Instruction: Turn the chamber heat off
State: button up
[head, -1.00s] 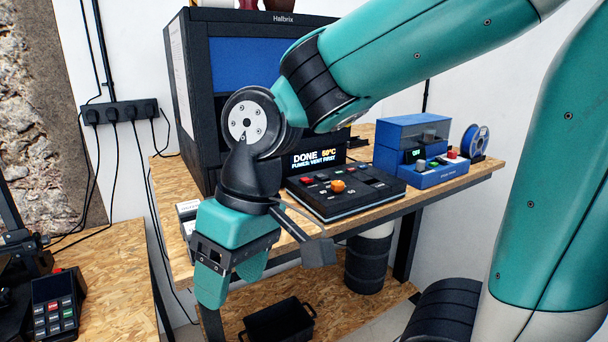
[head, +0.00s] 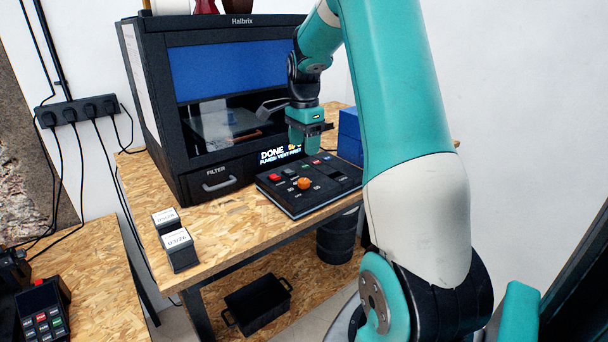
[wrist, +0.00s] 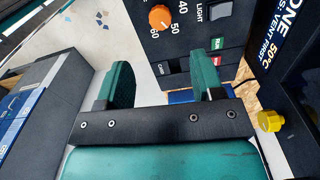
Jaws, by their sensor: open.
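The black control panel (head: 318,190) lies on the bench in front of the printer (head: 215,120). Its orange dial (head: 303,183) also shows in the wrist view (wrist: 160,18), beside the numbers 40, 50 and 60. The printer display (head: 275,156) reads DONE with a fumes, vent first line; the wrist view shows 50°C on it. My gripper (head: 304,150) is open and empty, above the panel's back part. In the wrist view its fingers (wrist: 163,78) are apart, near a green and a red switch (wrist: 217,52). The dial's exact setting is unclear.
A blue machine (head: 350,137) is partly hidden behind my arm. A yellow knob (wrist: 270,121) shows in the wrist view. A black crate (head: 258,303) sits on the lower shelf.

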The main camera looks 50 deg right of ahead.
aim_at(304, 181)
notch_tip(304, 181, down, 10)
jog(key=shift+f+p, duration=0.25)
jog(key=shift+p, duration=0.8)
jog(key=c, duration=0.9)
